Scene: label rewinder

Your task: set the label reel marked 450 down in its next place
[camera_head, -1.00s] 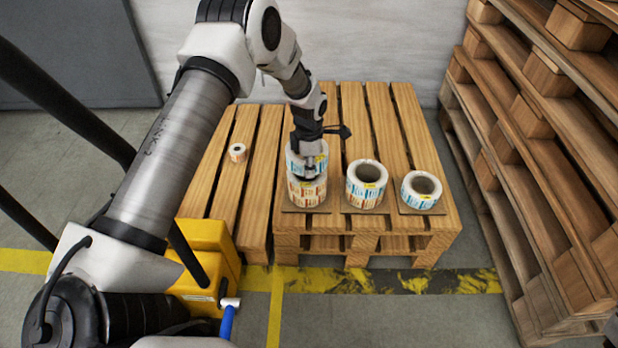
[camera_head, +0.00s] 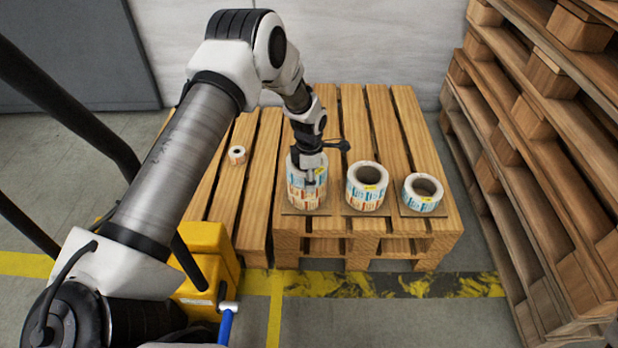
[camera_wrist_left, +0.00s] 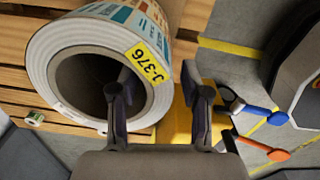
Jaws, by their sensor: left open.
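Two label reels stand stacked at the left of a row on the pallet: an upper reel (camera_head: 294,173) on a lower reel (camera_head: 303,198). My left gripper (camera_head: 311,179) is open at the upper reel. In the left wrist view its fingers (camera_wrist_left: 158,95) straddle the wall of a white reel (camera_wrist_left: 50,62), one inside the bore and one outside. Single reels stand to the right: a taller middle reel (camera_head: 364,200) and a shorter right reel (camera_head: 422,205). I cannot read a 450 on any reel. My right gripper is out of view.
The reels stand on thin boards on a wooden pallet (camera_head: 352,110). A small roll (camera_head: 237,155) lies to the left. Tall stacked pallets (camera_head: 545,130) stand close on the right. A yellow case (camera_head: 207,262) is at the front left. The pallet's back is clear.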

